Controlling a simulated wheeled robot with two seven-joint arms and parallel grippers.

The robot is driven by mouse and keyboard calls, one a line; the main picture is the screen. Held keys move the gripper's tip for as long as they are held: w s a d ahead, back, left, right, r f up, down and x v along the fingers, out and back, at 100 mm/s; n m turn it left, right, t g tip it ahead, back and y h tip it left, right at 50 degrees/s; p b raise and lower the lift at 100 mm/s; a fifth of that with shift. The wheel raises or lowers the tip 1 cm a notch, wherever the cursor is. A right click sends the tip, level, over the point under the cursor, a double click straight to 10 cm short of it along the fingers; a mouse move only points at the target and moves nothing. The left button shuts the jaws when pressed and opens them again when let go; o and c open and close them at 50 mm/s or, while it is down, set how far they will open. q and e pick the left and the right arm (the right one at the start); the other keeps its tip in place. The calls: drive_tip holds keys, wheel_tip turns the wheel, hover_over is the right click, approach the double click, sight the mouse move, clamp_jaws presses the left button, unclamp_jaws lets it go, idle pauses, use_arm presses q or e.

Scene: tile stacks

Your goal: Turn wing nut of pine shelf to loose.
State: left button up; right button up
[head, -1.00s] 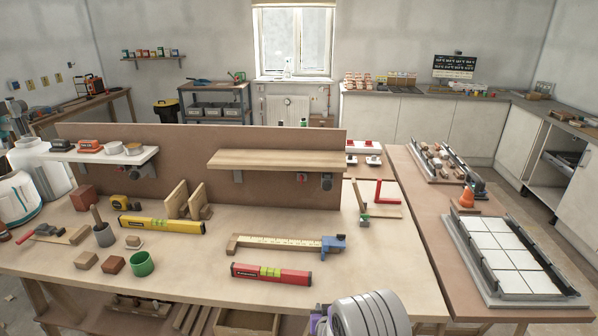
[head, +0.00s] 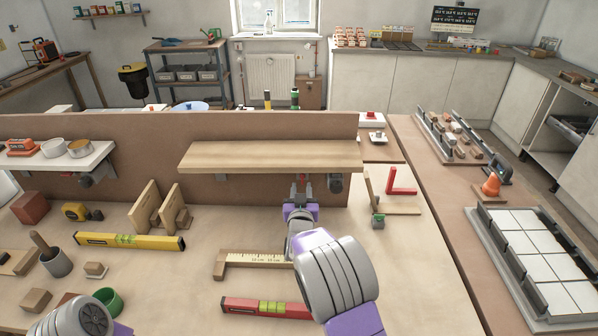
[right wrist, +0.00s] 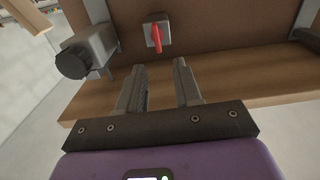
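The pine shelf (head: 270,156) is fixed to the front of an upright brown panel in the head view; its edge also shows in the right wrist view (right wrist: 245,88). A red wing nut (right wrist: 156,39) on a small grey plate shows in the right wrist view, just beyond the fingertips. In the head view my gripper mostly hides it. My right gripper (head: 301,187) is below the shelf's front edge. Its two fingers (right wrist: 160,68) are apart with nothing between them, not touching the nut. Part of my left arm shows at the bottom left, its gripper out of view.
A grey block with a dark knob (right wrist: 74,61) sits beside the wing nut, close to the fingers. The white shelf (head: 62,161) is at the left. A yellow level (head: 130,241), a red level (head: 266,307) and a wooden caliper (head: 245,259) lie on the bench.

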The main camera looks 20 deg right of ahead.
sight(302, 176)
drive_tip(key=shift+x, duration=3.2)
clamp_jaws()
